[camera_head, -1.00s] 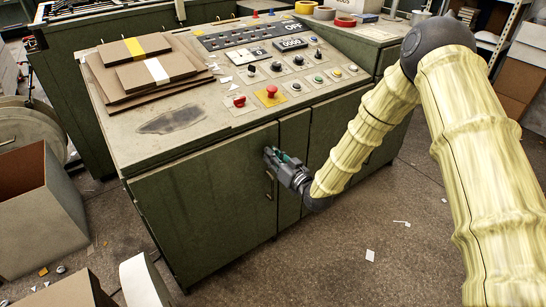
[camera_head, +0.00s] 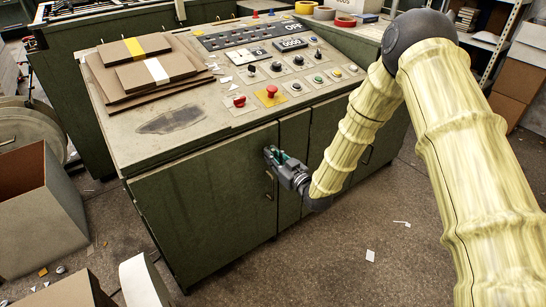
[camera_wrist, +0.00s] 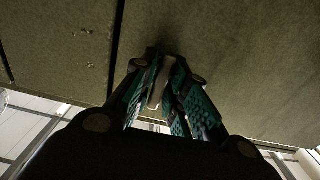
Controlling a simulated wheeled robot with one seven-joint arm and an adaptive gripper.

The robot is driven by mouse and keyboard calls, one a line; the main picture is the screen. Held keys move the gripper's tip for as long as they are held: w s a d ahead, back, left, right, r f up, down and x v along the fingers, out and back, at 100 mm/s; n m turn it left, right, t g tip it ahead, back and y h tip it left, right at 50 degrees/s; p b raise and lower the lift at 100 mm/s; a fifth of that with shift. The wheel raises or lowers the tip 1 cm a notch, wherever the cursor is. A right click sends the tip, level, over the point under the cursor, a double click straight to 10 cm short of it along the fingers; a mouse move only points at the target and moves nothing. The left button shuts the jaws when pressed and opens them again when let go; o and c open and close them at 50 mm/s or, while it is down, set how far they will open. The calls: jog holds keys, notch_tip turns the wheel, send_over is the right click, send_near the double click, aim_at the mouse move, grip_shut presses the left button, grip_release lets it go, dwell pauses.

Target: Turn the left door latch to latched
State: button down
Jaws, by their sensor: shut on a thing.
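The left door (camera_head: 200,205) is a dark green panel on the front of the control cabinet, and it looks shut. My gripper (camera_head: 272,156) is at the upper right of this door, close to its right edge. In the wrist view, my gripper (camera_wrist: 168,84) has its teal-padded fingers closed around a pale metal piece, the latch (camera_wrist: 159,88), which stands out from the green panel. The fingers hide most of the latch in the head view, so its exact angle is hard to tell.
A small brass handle (camera_head: 268,196) shows below my gripper. The sloped console top (camera_head: 200,110) above carries buttons and cardboard sheets (camera_head: 150,66). The floor in front of the cabinet is mostly clear.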

jog(key=c, duration=1.5)
grip_release()
jog(key=v, duration=1.2)
